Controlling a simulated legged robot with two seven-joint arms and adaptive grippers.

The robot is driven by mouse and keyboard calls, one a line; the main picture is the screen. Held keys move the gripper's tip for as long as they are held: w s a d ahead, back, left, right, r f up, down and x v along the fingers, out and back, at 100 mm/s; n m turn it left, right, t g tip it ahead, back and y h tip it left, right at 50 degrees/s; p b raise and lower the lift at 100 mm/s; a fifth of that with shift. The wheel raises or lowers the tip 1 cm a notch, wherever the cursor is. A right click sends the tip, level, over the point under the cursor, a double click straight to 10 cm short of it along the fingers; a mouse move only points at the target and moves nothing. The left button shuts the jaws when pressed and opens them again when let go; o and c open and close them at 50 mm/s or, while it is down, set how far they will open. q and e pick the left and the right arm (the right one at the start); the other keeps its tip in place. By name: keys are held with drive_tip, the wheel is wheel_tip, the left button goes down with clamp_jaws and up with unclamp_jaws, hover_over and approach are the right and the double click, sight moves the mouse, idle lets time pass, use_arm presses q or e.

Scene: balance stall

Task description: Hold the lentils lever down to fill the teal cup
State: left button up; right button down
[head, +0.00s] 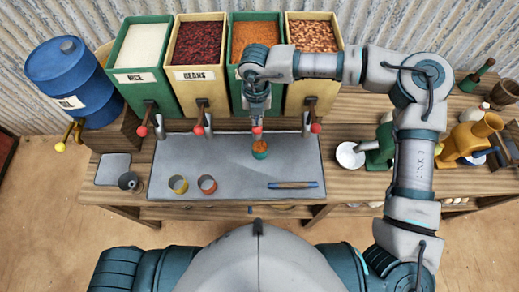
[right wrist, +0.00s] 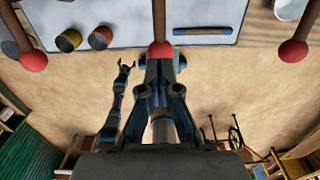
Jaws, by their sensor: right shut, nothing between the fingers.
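The lentils bin (head: 236,62) is green with orange contents, and my right arm covers its front. Its red-knobbed lever (head: 256,130) hangs beneath my right gripper (head: 257,117). In the right wrist view the shut, empty right gripper (right wrist: 160,62) has its fingertips at the red knob (right wrist: 159,48); whether they press on it I cannot tell. The teal cup (head: 260,154) stands on the grey mat below that lever, with orange showing at its top. In the right wrist view the cup is hidden. My left gripper (right wrist: 126,67) shows there, small, its fingers apart, away from the levers.
Rice (head: 131,77), beans (head: 193,75) and speckled-bean (head: 313,95) bins flank the lentils, each with a red-knobbed lever. A yellow cup (head: 178,185) and an orange cup (head: 207,185) stand left on the mat (head: 235,165). A blue rod (head: 293,185) lies at right.

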sight(257, 129)
idle(0.4)
wheel_tip(257, 129, down, 6)
drive_tip(key=b, duration=0.5)
drive_tip(key=shift+b, duration=0.3)
wheel_tip(257, 129, up, 6)
drive_tip(key=p, duration=0.3)
drive_tip(key=shift+r, duration=0.25)
drive_tip(key=shift+f, duration=0.15)
